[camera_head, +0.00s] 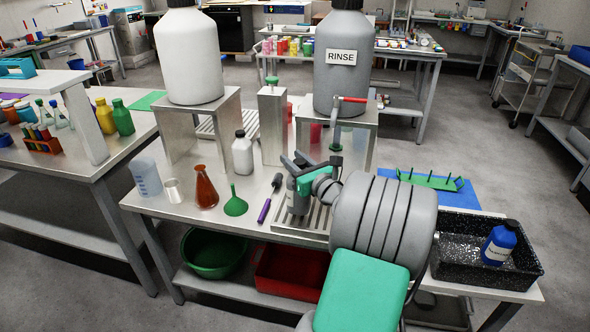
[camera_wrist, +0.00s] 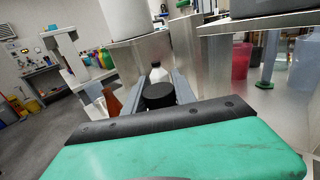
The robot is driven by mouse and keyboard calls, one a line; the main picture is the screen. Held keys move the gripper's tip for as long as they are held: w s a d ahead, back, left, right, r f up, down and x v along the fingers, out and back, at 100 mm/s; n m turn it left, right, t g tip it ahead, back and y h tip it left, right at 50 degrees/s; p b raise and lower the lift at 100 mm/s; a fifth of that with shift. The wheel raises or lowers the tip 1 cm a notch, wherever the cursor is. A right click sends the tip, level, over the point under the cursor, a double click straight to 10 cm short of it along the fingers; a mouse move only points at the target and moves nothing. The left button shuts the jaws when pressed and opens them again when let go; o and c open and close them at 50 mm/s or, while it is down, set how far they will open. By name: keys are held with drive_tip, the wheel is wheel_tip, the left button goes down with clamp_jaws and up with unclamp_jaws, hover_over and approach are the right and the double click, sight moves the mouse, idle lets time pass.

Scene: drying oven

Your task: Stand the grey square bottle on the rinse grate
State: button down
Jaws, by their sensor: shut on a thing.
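The grey square bottle (camera_head: 297,199) is between the fingers of my gripper (camera_head: 299,172), which is shut on it. The bottle looks upright, and its base is over or on the slatted rinse grate (camera_head: 274,228); I cannot tell whether it touches. My gripper and arm hide part of the bottle and the right part of the grate. In the wrist view the bottle's black cap (camera_wrist: 159,95) shows between the two fingers (camera_wrist: 160,88). The grey jug labelled RINSE (camera_head: 342,85) stands on a metal stand behind the grate, with a red-handled tap (camera_head: 348,99).
Left of the grate are a purple-handled brush (camera_head: 269,198), green funnel (camera_head: 235,206), amber flask (camera_head: 205,188) and white bottle (camera_head: 242,154). A black tray (camera_head: 462,278) with a blue bottle (camera_head: 499,243) is right. A green pegged rack (camera_head: 430,180) lies behind.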

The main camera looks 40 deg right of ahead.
drive_tip(key=shift+d+f, duration=0.1)
drive_tip(key=shift+f, duration=1.15)
drive_tip(key=shift+f+b, duration=0.15)
drive_tip(key=shift+b, duration=0.15)
drive_tip(key=c, duration=1)
unclamp_jaws()
drive_tip(key=shift+f, duration=0.1)
